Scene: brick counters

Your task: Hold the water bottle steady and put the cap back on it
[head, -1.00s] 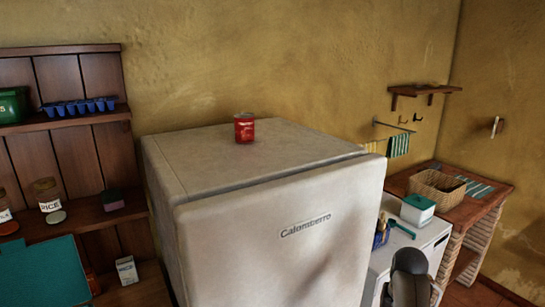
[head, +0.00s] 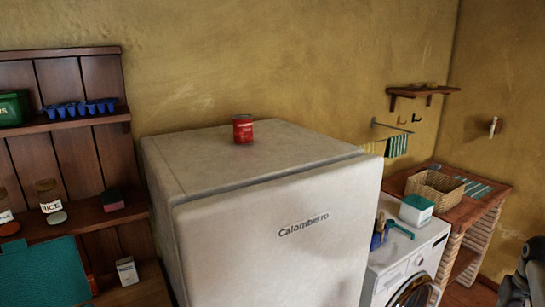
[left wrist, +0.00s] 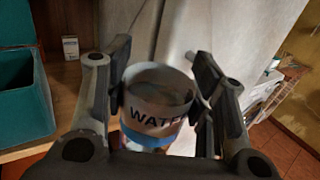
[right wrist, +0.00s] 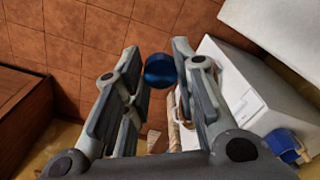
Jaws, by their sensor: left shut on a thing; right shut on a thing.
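The water bottle (left wrist: 157,105) is in the left wrist view, a pale cylinder lettered "WATER" with a blue part lower down. Its top is open, with no cap on it. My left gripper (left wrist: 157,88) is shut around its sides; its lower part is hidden. The blue cap (right wrist: 160,70) is in the right wrist view, between the fingertips of my right gripper (right wrist: 158,68), which is shut on it. The floor shows behind the cap, and the bottle is not in that view. Neither bottle nor cap shows in the head view.
A large fridge (head: 280,220) with a red can (head: 243,129) on top fills the middle. A washing machine (head: 405,262) with a white-and-teal box (head: 416,209) stands to its right. Wooden shelves (head: 75,130) stand at left. Tiled floor (right wrist: 85,45) is open below the cap.

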